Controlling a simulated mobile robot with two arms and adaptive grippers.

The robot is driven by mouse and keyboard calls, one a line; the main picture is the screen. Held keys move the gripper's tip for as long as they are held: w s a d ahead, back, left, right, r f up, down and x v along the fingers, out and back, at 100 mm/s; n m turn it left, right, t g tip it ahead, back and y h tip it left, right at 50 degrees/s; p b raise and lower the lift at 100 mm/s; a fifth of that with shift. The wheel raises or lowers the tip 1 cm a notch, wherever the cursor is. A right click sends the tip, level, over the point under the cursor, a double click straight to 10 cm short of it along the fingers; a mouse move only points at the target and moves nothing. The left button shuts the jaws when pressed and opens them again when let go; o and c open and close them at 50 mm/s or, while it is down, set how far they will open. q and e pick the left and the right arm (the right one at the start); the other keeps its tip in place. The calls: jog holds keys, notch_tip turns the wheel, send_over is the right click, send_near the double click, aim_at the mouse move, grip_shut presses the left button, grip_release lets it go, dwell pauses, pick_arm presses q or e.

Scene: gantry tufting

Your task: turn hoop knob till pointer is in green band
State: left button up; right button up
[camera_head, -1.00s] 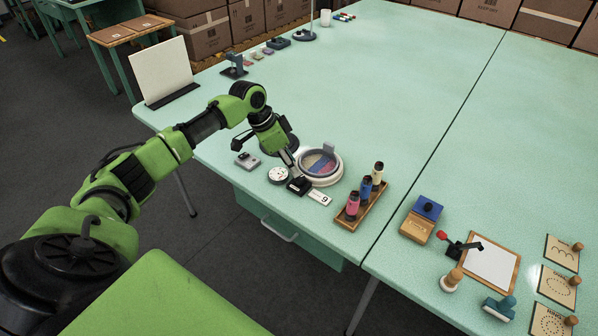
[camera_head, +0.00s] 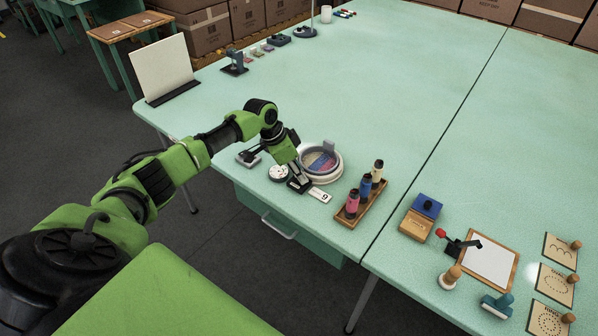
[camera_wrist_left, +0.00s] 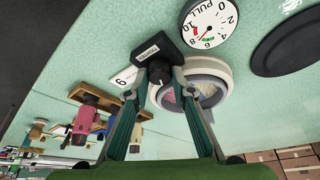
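The black knob (camera_wrist_left: 158,76), with a white line on it, sits on a small dark block labelled TIGHTEN (camera_wrist_left: 147,52) beside the hoop. My left gripper (camera_head: 299,184) is down at the block, and its two fingers (camera_wrist_left: 160,82) flank the knob. Whether they press on it is unclear. A white round PULL dial (camera_head: 279,173) stands left of the block; in the wrist view (camera_wrist_left: 209,24) it has numbers, a green band and a red mark. I cannot read its pointer surely. The white hoop (camera_head: 340,170) holds coloured cloth. My right gripper is not in view.
A white card marked 9 (camera_head: 319,194) lies by the block. A wooden rack (camera_head: 365,210) with several coloured bottles stands to the right. A small grey device (camera_head: 249,155) is at the left. The table's front edge is close; its middle is clear.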

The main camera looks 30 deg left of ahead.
pick_arm(q)
jog(key=shift+r+n+p, duration=0.2)
jog(key=shift+n+p, duration=0.2)
jog(key=shift+p, duration=0.3)
jog(key=n+p, duration=0.2)
jog(key=n+y+p, duration=0.1)
jog(key=p, duration=0.2)
jog(key=shift+d+r+n+t+y+p, duration=0.1)
jog(key=shift+d+n+t+y+p, duration=0.05)
jog(key=shift+n+t+y+p, duration=0.2)
jog(key=shift+f+n+t+y+p, duration=0.25)
jog(key=shift+n+y+p, duration=0.1)
jog(key=shift+n+p, duration=0.55)
jog(key=o, duration=0.8)
jog(key=shift+o, duration=0.2)
